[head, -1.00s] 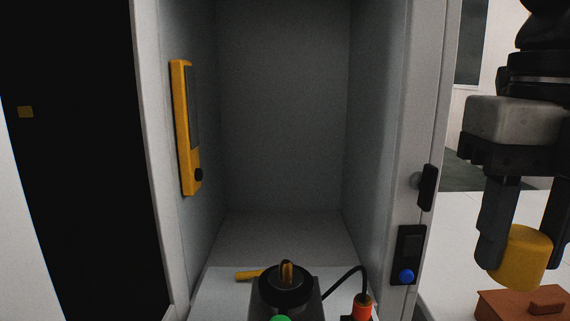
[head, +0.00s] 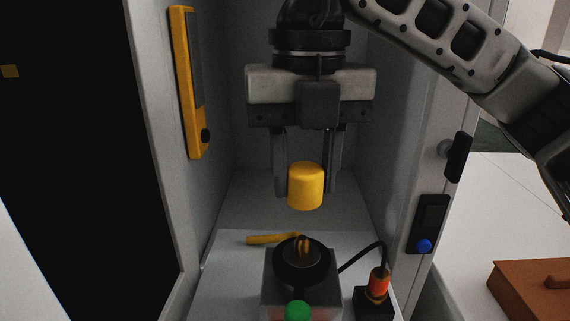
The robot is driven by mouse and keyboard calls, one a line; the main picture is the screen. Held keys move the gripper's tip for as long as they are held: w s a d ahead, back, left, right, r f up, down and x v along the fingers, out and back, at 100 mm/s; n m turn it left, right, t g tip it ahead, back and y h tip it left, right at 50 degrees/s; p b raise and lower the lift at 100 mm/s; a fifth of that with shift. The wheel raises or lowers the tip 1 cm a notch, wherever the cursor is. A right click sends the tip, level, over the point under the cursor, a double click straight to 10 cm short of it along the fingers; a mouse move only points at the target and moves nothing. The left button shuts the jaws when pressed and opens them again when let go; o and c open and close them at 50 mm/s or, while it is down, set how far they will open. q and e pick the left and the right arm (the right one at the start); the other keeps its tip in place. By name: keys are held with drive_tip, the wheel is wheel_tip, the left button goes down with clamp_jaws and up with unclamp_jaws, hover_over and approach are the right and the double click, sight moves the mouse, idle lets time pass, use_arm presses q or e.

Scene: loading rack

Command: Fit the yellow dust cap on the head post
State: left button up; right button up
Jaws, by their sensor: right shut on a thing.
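The yellow dust cap (head: 306,188) is a short cylinder, held upright between the fingers of my right gripper (head: 306,180), inside the cabinet. The gripper points straight down and is shut on the cap. Below the cap, apart from it by a small gap, a grey block (head: 287,290) bears a black round collar (head: 300,268) with a short brass-coloured post (head: 303,245) rising from its middle. The cap appears roughly above this post; exact alignment in depth cannot be told. My left gripper is not in view.
A yellow handle-like piece (head: 272,239) lies behind the block. A green knob (head: 297,311) is in front. A cabled orange connector (head: 378,284) stands at right. The cabinet's side walls are close, with a yellow panel (head: 183,85) at left. A brown box (head: 540,290) is outside, right.

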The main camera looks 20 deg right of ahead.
sight(303, 237)
idle(0.4)
drive_tip(key=shift+f+m, duration=0.1)
drive_tip(key=shift+m, duration=0.3)
wheel_tip(303, 237, down, 4)
drive_tip(key=b, duration=0.3)
drive_tip(key=shift+r, duration=0.25)
drive_tip(key=shift+f+b, duration=0.3)
drive_tip(key=shift+b, duration=0.2)
drive_tip(key=shift+f, duration=0.15)
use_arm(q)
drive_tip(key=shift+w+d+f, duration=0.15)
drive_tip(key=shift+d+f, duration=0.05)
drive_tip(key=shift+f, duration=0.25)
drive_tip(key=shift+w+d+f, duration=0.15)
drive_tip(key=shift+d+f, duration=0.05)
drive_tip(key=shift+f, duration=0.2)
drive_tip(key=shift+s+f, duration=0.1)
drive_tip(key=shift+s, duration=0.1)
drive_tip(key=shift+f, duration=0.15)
use_arm(e)
drive_tip(key=shift+f, duration=0.1)
